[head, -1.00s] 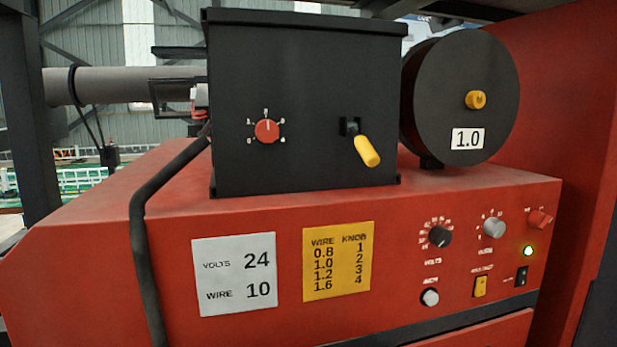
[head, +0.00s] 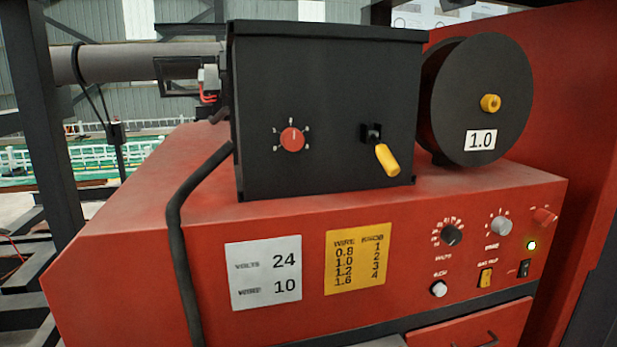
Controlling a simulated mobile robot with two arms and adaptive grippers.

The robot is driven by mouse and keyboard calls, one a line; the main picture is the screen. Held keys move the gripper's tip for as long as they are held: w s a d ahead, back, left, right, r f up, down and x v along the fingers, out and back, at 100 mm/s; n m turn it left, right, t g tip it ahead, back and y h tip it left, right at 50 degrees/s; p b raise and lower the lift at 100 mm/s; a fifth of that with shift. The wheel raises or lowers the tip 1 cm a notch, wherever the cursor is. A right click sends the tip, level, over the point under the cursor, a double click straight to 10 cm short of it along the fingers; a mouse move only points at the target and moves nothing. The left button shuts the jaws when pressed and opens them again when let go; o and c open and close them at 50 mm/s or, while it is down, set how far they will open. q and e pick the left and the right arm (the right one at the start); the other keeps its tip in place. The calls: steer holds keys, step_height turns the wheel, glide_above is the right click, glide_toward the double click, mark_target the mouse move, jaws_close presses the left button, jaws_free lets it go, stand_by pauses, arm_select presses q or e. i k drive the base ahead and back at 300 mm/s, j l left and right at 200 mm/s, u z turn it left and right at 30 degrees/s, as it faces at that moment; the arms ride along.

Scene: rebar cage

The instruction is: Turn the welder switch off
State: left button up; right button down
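The red welder (head: 390,225) fills the middle of the head view. Its front panel carries a small black rocker switch (head: 524,268) at the right end, just below a lit green lamp (head: 532,245). A yellow switch (head: 485,278) sits to its left. A red knob (head: 544,216) is above the lamp. The black volts knob (head: 452,235), a grey knob (head: 500,226) and a white button (head: 438,289) are further left on the panel. Neither gripper is in view.
A black feeder box (head: 325,110) with a red dial and yellow-handled lever stands on the welder. A black wire spool (head: 482,100) marked 1.0 is beside it. A black cable (head: 180,235) runs down the left front. A drawer (head: 475,330) is below the panel.

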mark_target(542, 217)
steer(key=z, duration=1.25)
